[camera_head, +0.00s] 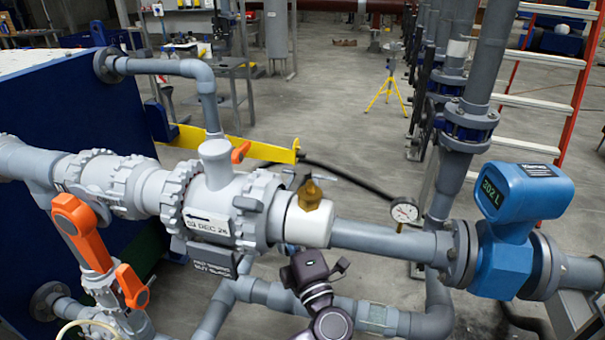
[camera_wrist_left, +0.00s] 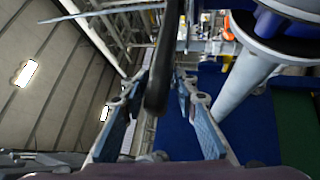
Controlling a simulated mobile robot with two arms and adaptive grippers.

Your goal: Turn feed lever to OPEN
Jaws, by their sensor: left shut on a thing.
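In the left wrist view my left gripper (camera_wrist_left: 163,105) has its two blue-sided fingers on either side of a dark bar (camera_wrist_left: 158,75). It is shut on this bar; the bar's far end runs out of the picture. In the head view a dark arm part (camera_head: 312,270) of mine stands in front of the grey piping, below the white collar; its fingertips are hidden. A long yellow lever-like bar (camera_head: 200,141) lies behind the valve body (camera_head: 216,180). A small orange handle (camera_head: 240,152) is on the valve. I cannot read any OPEN mark.
Orange handles (camera_head: 82,230) stand at the left beside the blue panel (camera_head: 60,120). A brass fitting (camera_head: 311,195) and a gauge (camera_head: 404,211) are close to the arm. A blue meter (camera_head: 515,205) is at the right. Open floor lies behind, with a yellow tripod (camera_head: 388,85).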

